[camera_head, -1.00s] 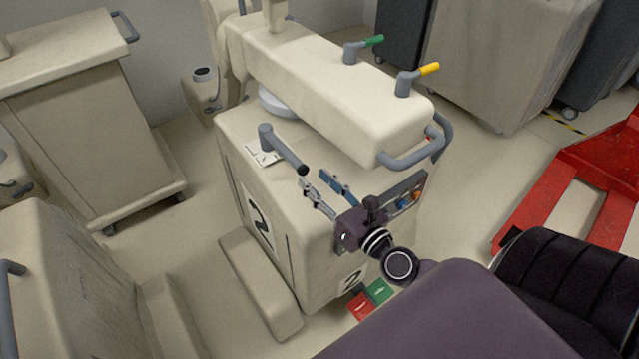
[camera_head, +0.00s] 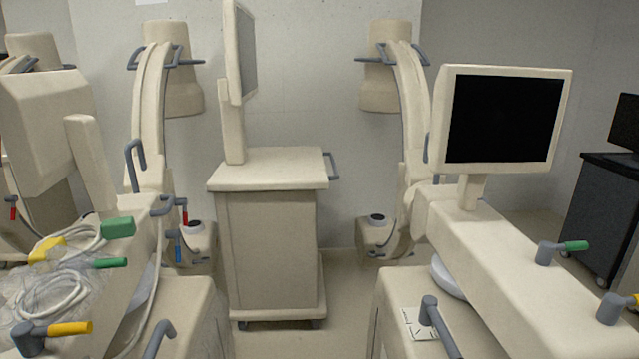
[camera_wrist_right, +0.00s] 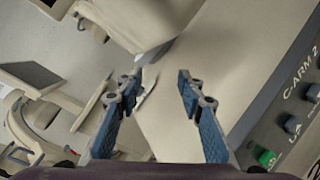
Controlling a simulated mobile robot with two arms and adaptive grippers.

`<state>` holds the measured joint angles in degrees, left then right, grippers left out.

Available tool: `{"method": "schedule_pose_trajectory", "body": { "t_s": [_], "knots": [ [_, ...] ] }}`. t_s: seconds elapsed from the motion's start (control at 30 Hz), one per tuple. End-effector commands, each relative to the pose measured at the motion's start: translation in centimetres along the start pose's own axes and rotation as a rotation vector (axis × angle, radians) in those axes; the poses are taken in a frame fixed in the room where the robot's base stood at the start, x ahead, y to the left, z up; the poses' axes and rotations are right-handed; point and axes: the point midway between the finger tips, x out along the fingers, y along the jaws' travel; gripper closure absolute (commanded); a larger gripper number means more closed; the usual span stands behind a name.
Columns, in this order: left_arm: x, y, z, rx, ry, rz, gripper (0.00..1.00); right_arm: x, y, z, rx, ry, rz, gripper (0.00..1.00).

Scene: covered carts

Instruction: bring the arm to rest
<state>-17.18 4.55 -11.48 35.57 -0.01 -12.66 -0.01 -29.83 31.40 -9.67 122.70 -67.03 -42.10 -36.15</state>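My right gripper (camera_wrist_right: 157,92) shows in the right wrist view. Its two blue-padded fingers stand apart with nothing between them. Beyond the fingers is the beige top of a cart (camera_wrist_right: 190,110). A control panel (camera_wrist_right: 290,120) of that cart, marked "C-ARM 2", with dark knobs and a green button (camera_wrist_right: 267,158), lies to the right of the fingers. The fingers look apart from the panel. Neither gripper shows in the head view, and my left gripper is in no view.
In the head view, a beige cart with a black screen (camera_head: 505,120) stands at the right, its arm carrying a green-tipped lever (camera_head: 575,246) and a yellow-tipped one. A covered cart (camera_head: 268,245) stands in the middle. Cables (camera_head: 55,290) lie on the left cart. Floor (camera_head: 343,300) shows between the carts.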

Motion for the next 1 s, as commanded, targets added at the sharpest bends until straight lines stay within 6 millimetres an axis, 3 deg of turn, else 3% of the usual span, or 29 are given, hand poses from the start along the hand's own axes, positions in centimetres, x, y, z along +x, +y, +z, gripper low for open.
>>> {"method": "schedule_pose_trajectory", "body": {
  "t_s": [0.13, 0.3, 0.47, 0.73, 1.0],
  "knots": [
    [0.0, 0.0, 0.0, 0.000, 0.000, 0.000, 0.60, -3.0, -5.0, -0.6, 0.529, -0.083, -0.312, 0.65],
    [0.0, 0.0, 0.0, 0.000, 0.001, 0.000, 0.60, -8.8, -9.1, -5.3, 1.022, -0.151, -0.684, 0.65],
    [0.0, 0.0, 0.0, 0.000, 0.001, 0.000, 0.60, -14.1, -9.6, -9.9, 1.304, -0.179, -0.964, 0.65],
    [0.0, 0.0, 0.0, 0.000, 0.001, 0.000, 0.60, -21.9, -6.7, -15.9, 1.582, -0.182, -1.354, 0.65],
    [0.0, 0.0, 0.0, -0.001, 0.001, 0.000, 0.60, -20.5, -11.8, -20.6, 1.560, -0.198, -1.392, 0.65]
  ]
}}
